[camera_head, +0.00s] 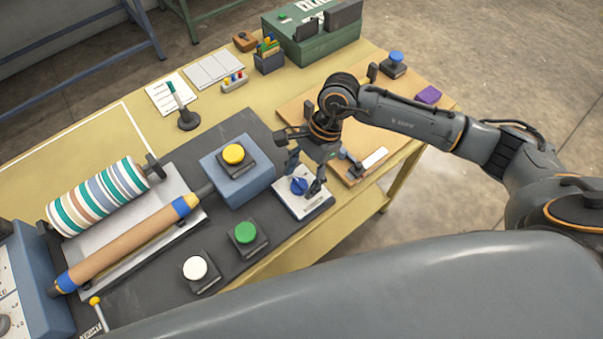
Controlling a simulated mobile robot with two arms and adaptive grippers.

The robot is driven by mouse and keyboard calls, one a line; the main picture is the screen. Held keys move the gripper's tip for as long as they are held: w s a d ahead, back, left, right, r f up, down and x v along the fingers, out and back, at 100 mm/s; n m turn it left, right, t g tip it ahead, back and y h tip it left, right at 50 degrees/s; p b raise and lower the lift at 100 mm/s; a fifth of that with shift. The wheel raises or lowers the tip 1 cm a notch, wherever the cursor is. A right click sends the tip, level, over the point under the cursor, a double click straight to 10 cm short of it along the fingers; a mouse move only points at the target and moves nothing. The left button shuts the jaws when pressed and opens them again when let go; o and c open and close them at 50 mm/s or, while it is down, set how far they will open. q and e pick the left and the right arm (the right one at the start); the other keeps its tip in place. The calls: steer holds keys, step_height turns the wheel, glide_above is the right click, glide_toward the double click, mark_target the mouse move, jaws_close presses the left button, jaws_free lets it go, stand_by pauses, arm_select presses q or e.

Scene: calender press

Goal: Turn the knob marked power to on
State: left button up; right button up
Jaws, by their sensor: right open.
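A blue knob (299,186) sits on a white-topped panel (290,205) near the front edge of the table. The lettering on the panel is too small to read, so I cannot tell which way the knob is set. My right gripper (306,188) is open, pointing down, with its fingers on either side of the knob. I cannot tell whether the fingers touch it. My left gripper is not in view.
A striped roller (100,196) and a tan roller (125,245) lie at left. A green box (315,40) stands at the back.

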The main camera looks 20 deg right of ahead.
steer(key=shift+f, duration=0.15)
steer(key=shift+c, duration=0.5)
steer(key=c, duration=1.1)
